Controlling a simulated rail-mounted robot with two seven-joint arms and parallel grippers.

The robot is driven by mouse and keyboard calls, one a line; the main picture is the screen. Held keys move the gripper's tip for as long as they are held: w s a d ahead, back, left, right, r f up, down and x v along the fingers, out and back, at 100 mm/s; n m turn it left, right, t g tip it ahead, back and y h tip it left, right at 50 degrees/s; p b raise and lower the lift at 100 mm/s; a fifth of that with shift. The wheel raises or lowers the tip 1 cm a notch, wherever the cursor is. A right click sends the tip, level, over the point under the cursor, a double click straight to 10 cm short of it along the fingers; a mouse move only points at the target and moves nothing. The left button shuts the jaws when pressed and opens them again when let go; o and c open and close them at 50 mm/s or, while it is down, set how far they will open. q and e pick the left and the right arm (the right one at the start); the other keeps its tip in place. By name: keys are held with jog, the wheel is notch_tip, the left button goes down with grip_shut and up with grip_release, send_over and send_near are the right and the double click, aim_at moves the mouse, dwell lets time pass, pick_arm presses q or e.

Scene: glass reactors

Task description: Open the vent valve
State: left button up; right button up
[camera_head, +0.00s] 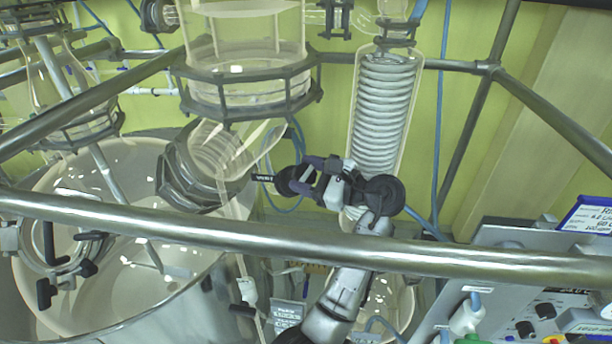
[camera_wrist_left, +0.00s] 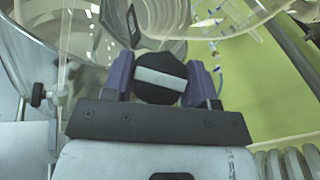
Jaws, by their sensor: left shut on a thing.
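The vent valve shows as a round black knob (camera_head: 286,181) on a short dark stem, beside the angled glass neck in the middle of the head view. My left gripper (camera_head: 305,177) is at this knob, with its purple fingers closed around it. In the left wrist view the black knob (camera_wrist_left: 160,88), with a pale bar across its face, sits between the two purple fingers of my left gripper (camera_wrist_left: 163,80). The fingers hide the knob's sides. The valve's inside is not visible. My right gripper is not in view.
A metal rail (camera_head: 230,237) crosses in front of my left arm. A coiled glass condenser (camera_head: 384,110) stands right behind the gripper. A large glass vessel (camera_head: 60,190) is at left, and a control panel (camera_head: 540,270) at lower right. Blue hoses hang close by.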

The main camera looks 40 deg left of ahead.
pick_arm(q)
jog(key=n+g+h, duration=0.1)
jog(key=n, duration=0.1)
jog(key=n+g+h, duration=0.2)
jog(key=n, duration=0.1)
jog(key=shift+r+n, duration=0.1)
jog(key=shift+n, duration=0.2)
jog(key=shift+n+h, duration=0.3)
jog(key=o, duration=0.9)
